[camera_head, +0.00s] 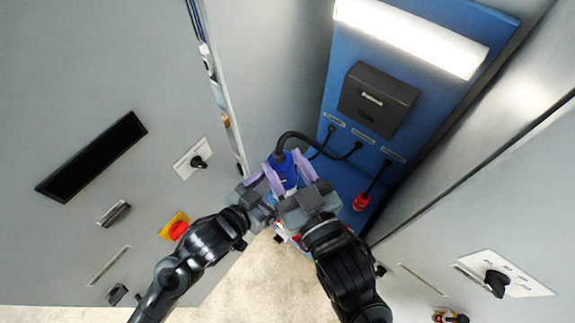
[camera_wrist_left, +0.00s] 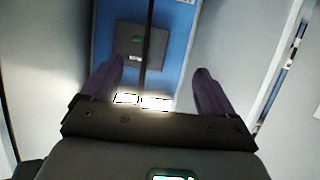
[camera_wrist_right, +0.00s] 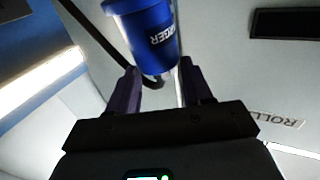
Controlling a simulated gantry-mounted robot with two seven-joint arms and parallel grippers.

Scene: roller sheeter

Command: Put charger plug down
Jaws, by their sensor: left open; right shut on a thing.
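The blue charger plug (camera_head: 284,168) is in the middle of the head view, with a thick black cable (camera_head: 291,137) arching from its top to the blue panel. My right gripper (camera_head: 302,170) is shut on it. In the right wrist view the plug (camera_wrist_right: 150,40) shows large, with white lettering, beyond the fingers (camera_wrist_right: 160,85). My left gripper (camera_head: 266,180) is open, close beside the plug on its left. In the left wrist view its fingers (camera_wrist_left: 160,85) are spread wide with no plug between them. The plug's lower end is partly hidden by the grippers.
The blue panel (camera_head: 425,90) carries a black box (camera_head: 377,99) and a bright lamp (camera_head: 410,38). A red plug (camera_head: 361,201) hangs from its own cable to the right. Grey cabinet walls stand close on both sides. A red emergency button (camera_head: 177,229) is on the left cabinet.

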